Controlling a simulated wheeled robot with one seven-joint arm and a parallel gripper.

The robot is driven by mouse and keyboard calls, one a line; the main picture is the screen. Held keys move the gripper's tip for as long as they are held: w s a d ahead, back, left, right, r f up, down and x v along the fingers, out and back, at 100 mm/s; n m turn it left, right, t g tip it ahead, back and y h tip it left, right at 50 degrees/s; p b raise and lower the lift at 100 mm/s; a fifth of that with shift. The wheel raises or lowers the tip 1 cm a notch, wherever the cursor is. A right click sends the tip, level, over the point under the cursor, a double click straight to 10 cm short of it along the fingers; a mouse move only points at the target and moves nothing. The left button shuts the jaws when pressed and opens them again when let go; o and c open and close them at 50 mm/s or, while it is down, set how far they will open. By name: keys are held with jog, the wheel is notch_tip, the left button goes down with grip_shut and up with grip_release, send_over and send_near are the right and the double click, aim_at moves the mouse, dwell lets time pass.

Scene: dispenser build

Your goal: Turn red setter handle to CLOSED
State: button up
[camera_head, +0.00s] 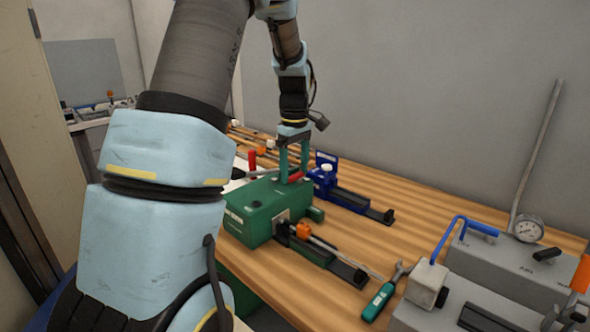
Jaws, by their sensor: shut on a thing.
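The green dispenser box (248,222) stands on the wooden bench near the middle of the camera_head view. My gripper (294,176) points straight down over the right part of its top, with two green fingers. A short red handle (296,178) lies about level between the fingertips, and the gripper is shut on it. A second red handle (252,159) stands upright at the back left of the green box. The handle's pivot is partly hidden by the fingers. I cannot read any CLOSED mark.
A blue dispenser (325,180) stands close behind and right of the green one. An orange-capped rod (303,230) sticks out in front. A teal-handled tool (378,302) lies on the bench. Grey equipment with a gauge (528,229) stands at right.

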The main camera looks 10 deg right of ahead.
aim_at(295, 175)
jog(key=o, duration=1.2)
jog(key=shift+o, duration=0.2)
notch_tip(295, 175, up, 11)
jog(key=b, duration=0.2)
jog(key=shift+f, duration=0.1)
